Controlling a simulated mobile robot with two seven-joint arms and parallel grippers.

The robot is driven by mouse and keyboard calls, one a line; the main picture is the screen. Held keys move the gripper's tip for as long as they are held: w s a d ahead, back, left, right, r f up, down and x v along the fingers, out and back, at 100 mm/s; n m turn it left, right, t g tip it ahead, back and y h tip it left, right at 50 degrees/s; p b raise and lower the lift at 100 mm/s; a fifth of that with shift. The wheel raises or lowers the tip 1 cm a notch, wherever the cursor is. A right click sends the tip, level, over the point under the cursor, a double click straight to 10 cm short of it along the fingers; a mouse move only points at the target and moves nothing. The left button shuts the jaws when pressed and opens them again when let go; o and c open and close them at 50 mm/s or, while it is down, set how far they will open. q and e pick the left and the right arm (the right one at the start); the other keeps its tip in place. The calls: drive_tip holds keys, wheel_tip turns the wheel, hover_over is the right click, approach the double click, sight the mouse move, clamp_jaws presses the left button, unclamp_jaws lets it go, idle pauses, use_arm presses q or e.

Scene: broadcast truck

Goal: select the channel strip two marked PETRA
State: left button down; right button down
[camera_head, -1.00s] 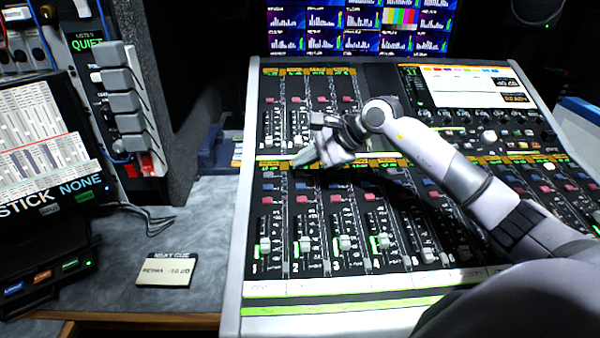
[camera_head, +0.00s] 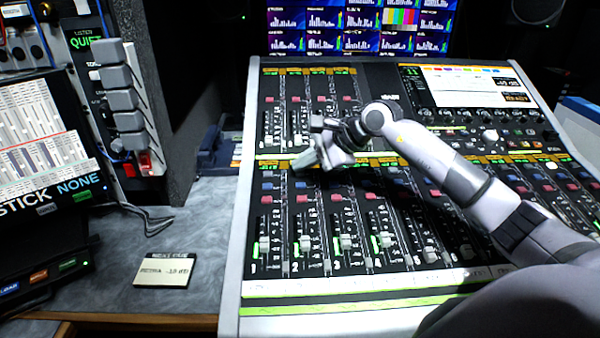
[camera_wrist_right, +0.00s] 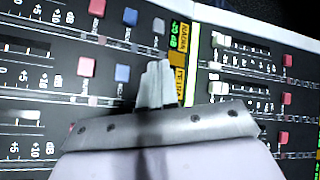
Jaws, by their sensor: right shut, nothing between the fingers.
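The mixing console (camera_head: 232,225) has channel strips running front to back, each with a fader and coloured buttons. In the wrist view, a green and orange label reading PETRA (camera_wrist_right: 180,86) sits just right of my fingertips. Its strip has a red button (camera_wrist_right: 86,66) and a blue button (camera_wrist_right: 122,73) in line with them. My right gripper (camera_head: 302,164) is shut and empty, low over the top of strip two; it also fills the lower wrist view (camera_wrist_right: 158,68). The fingers hide the spot between the blue button and the label; I cannot tell whether they touch it. My left gripper is out of view.
Neighbouring strips crowd both sides, including a grey button (camera_wrist_right: 158,25) by another name label. A cue card (camera_head: 166,270) reading PETRA lies on the grey desk left of the console.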

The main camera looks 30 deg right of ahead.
sight(305, 181)
drive_tip(key=shift+f, duration=0.3)
drive_tip(key=shift+r, duration=0.1)
idle(0.3)
drive_tip(key=shift+r, duration=0.75)
drive_tip(key=shift+s+a+r+p, duration=0.1)
drive_tip(key=shift+s+r+p, duration=0.1)
drive_tip(key=shift+r+p, duration=0.85)
drive_tip(key=shift+s+a+r+p, duration=0.15)
drive_tip(key=shift+r+p, duration=0.5)
drive_tip(key=shift+r, duration=0.75)
